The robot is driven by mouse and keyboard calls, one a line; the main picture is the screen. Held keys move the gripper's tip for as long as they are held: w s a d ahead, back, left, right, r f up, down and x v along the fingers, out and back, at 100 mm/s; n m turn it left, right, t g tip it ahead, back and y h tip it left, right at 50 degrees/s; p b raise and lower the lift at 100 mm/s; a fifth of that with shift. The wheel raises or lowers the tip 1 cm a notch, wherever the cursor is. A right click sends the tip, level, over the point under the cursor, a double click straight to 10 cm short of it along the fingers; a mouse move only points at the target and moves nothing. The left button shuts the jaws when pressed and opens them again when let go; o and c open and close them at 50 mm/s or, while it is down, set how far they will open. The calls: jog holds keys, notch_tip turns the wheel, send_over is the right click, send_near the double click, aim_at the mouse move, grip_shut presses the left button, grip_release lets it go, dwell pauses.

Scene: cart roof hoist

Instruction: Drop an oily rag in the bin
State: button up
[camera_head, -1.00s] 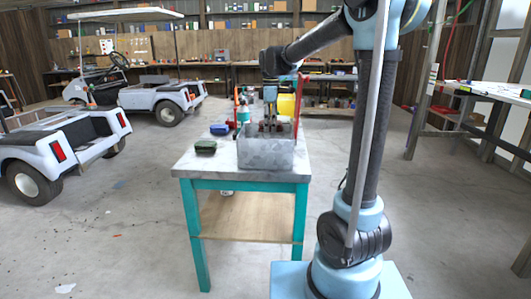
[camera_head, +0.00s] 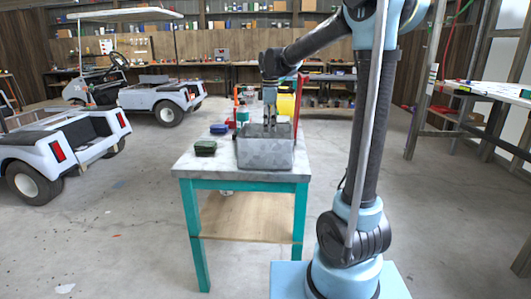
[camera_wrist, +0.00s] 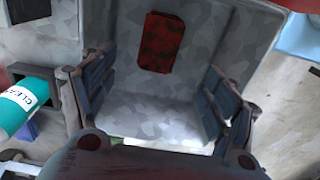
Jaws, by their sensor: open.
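The bin is a grey mottled metal box (camera_head: 265,154) at the front of the teal-legged table. My gripper (camera_head: 270,122) points down into its top. In the wrist view, my gripper (camera_wrist: 155,95) is open, with its dark fingers apart and nothing between them. A dark red rag (camera_wrist: 162,42) lies flat inside the bin (camera_wrist: 205,25), beyond the fingertips and apart from them. The bin's front wall hides the rag in the head view.
A dark green item (camera_head: 205,147) and a blue item (camera_head: 219,129) lie left of the bin on the table (camera_head: 197,168). A yellow container (camera_head: 285,105) and red upright (camera_head: 298,100) stand behind the bin.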

notch_tip(320, 180, up, 12)
jog(key=shift+f, duration=0.15)
dwell(0.3)
